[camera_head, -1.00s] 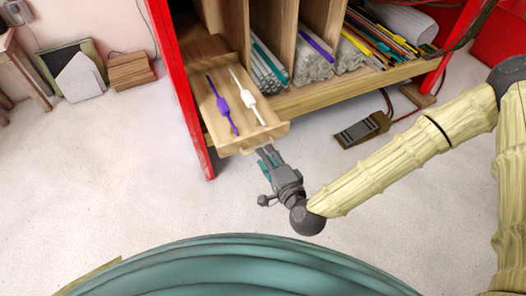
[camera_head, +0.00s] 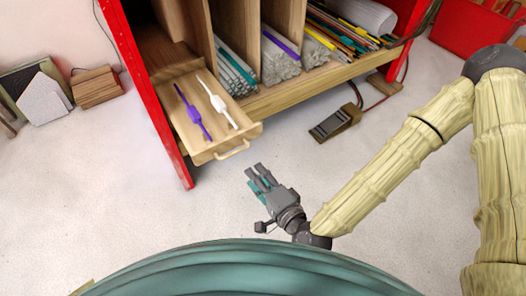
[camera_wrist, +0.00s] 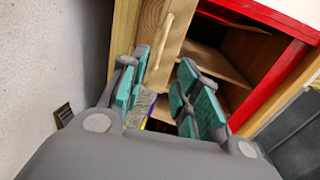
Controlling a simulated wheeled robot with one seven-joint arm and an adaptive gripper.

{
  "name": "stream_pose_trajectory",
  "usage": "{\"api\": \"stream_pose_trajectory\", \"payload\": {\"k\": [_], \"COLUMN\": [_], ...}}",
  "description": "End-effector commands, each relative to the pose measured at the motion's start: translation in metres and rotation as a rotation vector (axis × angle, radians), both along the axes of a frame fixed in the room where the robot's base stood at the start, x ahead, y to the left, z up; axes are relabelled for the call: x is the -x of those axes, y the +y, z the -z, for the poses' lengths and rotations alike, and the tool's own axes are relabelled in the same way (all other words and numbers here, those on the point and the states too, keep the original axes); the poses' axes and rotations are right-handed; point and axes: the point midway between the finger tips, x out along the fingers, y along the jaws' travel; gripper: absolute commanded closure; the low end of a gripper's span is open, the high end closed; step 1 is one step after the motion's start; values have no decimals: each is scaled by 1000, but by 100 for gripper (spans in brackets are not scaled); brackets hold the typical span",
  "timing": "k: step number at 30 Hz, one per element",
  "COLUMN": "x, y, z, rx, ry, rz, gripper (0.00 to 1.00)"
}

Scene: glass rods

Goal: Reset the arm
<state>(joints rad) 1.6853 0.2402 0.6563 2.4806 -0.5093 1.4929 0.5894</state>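My gripper (camera_head: 257,174) is in front of the open wooden drawer, over the pale floor, with a gap between it and the drawer. In the wrist view its teal-padded fingers (camera_wrist: 163,80) stand apart with nothing between them, so it is open and empty. My bamboo-like arm reaches in from the right. The drawer (camera_head: 214,152) is pulled out and has a handle (camera_head: 232,150) on its front. The handle also shows in the wrist view (camera_wrist: 160,42). A purple rod (camera_head: 192,112) and a white rod (camera_head: 218,103) lie in the drawer.
The red-framed shelf (camera_head: 150,105) holds bundles of glass rods (camera_head: 235,75) and coloured rods (camera_head: 345,28) in compartments. A dark foot pedal (camera_head: 335,123) with a cable lies on the floor to the right. White and wooden panels lean at the left wall. The floor around my gripper is clear.

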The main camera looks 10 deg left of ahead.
Motion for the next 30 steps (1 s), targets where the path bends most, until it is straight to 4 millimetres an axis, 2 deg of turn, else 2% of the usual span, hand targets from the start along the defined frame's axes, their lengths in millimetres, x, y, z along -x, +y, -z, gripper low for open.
{"api": "stream_pose_trajectory", "payload": {"k": [5,8,11,14,17,21,25,30], "x": [0,2,10,25,44,72,97,122], "y": [0,-2,-10,-28,-58,-111,-169,-236], "z": [0,7,30,71,117,172,210,237], "rx": [0,23,109,257,433,667,863,1047], "ry": [0,5,25,62,110,191,276,377], "rz": [0,-9,-41,-101,-176,-285,-385,-485], "gripper": [68,68,68,68,68,68,68,68]}}
